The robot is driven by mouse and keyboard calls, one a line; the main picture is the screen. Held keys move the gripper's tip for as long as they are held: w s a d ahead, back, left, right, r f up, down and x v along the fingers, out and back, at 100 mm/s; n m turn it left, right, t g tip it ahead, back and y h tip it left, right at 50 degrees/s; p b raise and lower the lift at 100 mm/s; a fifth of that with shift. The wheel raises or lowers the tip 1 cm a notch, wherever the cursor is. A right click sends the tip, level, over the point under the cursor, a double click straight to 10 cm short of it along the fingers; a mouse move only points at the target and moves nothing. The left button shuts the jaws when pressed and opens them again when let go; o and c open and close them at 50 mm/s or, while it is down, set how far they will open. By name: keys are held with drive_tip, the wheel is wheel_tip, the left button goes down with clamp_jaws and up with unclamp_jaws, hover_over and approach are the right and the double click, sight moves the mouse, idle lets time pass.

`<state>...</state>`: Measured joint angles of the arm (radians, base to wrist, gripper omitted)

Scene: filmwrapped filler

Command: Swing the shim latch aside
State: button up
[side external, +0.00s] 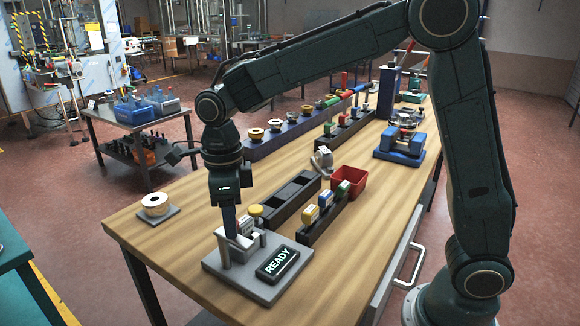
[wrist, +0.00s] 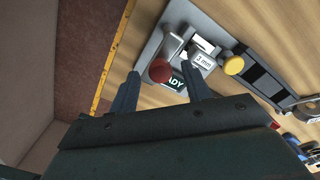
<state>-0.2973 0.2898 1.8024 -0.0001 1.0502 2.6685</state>
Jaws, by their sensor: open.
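A grey fixture plate (side external: 221,267) lies at the near end of the wooden bench and carries a black READY display (side external: 278,263). In the wrist view, a pale lever with a red round knob (wrist: 160,71) stands on the plate; it appears to be the shim latch. A white block marked "2 mm" (wrist: 203,61) sits beside it. My gripper (side external: 231,236) points down over the plate. In the wrist view my gripper (wrist: 160,76) is open, with the red knob appearing between its fingertips. Contact cannot be told. The fingers hide part of the fixture in the side view.
A yellow knob (wrist: 233,65) stands close to the block. Dark racks (side external: 290,198) with coloured parts and a red bin (side external: 349,181) lie beyond the plate. A white spool (side external: 155,204) stands at the left bench edge. Bare wood lies between spool and plate.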

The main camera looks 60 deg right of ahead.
wheel_tip(320, 180, up, 13)
drive_tip(key=shift+r, duration=0.2)
idle(0.5)
drive_tip(key=shift+s+d, duration=0.1)
drive_tip(key=s+d+f+n+t, duration=0.2)
drive_tip(key=s+d+n, duration=0.4)
drive_tip(key=s+n, duration=0.5)
drive_tip(key=s+d+f+n+t, duration=0.3)
drive_tip(key=s+d+n, duration=0.3)
drive_tip(key=s+n, duration=0.5)
drive_tip(key=f+n, duration=0.1)
drive_tip(key=n, duration=0.4)
drive_tip(key=shift+t, duration=0.3)
